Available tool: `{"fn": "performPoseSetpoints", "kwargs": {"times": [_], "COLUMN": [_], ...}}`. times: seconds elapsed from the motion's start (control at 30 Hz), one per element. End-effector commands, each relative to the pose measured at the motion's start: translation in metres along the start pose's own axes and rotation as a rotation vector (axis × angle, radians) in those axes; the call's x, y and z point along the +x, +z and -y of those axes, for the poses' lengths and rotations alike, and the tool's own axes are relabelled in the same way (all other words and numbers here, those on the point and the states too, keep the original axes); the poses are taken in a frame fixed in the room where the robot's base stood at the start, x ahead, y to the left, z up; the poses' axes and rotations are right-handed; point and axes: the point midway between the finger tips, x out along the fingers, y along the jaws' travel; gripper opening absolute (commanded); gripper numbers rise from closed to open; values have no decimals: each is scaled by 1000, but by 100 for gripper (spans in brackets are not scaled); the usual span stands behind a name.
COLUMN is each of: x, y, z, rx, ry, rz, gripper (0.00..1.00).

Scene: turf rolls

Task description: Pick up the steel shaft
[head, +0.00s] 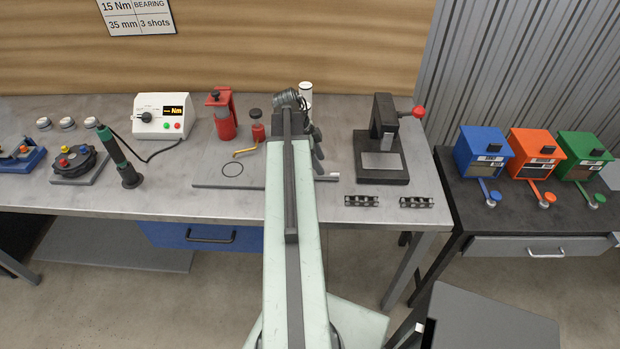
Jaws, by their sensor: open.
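My pale green arm reaches over the grey workbench (230,203). My gripper (316,148) is at its far end, dark and partly hidden behind the arm, open, with nothing seen in it. A short light metal piece (328,177), which may be an end of the steel shaft, shows just right of the arm on the bench, nearer than the gripper. The arm hides the rest of that spot, so I cannot tell its full length. A white-topped cylinder (306,91) stands behind the gripper.
A black press (382,165) with a red knob stands right of the arm, with two black racks (361,201) in front. Left are a red dispenser (222,115), a white torque meter (161,116) and a screwdriver (120,160). Coloured boxes (483,152) stand on the right table.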

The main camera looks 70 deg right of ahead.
Motion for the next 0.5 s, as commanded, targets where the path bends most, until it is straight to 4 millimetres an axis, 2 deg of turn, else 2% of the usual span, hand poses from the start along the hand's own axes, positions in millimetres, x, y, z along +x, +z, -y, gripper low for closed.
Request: {"fn": "performPoseSetpoints", "kwargs": {"times": [0.3,0.5], "x": [51,50], "y": [8,5], "z": [1,1], "rx": [1,-1], "ry": [1,0], "rz": [0,0], "gripper": [53,53]}}
